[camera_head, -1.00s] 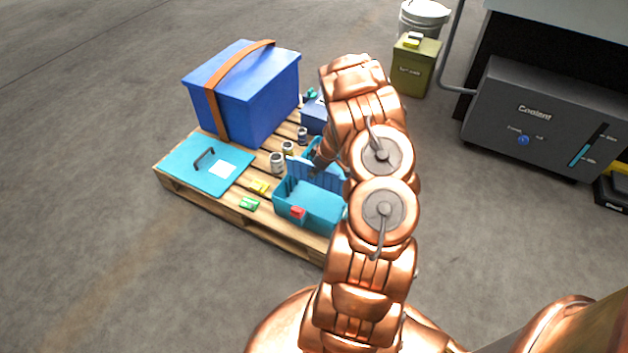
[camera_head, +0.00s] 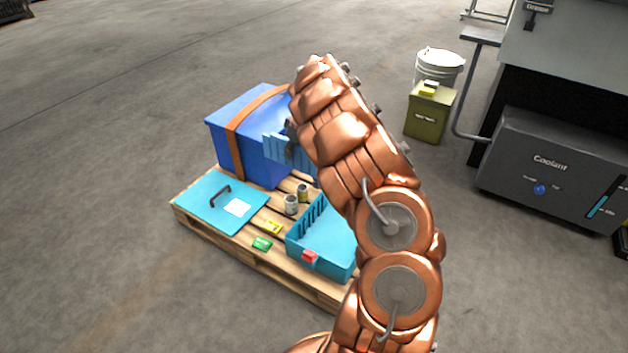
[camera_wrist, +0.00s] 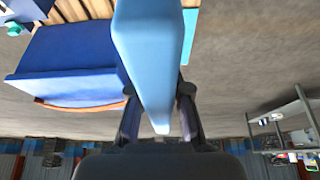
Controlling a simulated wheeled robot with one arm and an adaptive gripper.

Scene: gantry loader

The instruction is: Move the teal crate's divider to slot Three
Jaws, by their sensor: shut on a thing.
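The blue divider (camera_head: 275,148) is off the crate and held up in the air, in front of the big blue box from the head camera. In the wrist view the divider (camera_wrist: 152,45) runs between the two fingers. My gripper (camera_wrist: 160,108) is shut on it; in the head view the gripper (camera_head: 291,143) is partly hidden by my arm. The open teal crate (camera_head: 336,268) stands on the pallet below, with a red part on its front wall. Slots show along its left inner wall, and my arm hides its right side. No slot labels are readable.
A teal lid (camera_head: 212,191) with a dark handle lies on the pallet (camera_head: 217,230), left of the crate. Cans (camera_head: 291,205) and small yellow and green items (camera_head: 262,243) lie between. The strapped blue box (camera_head: 225,142) stands behind. An olive bin (camera_head: 428,115) is at back right.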

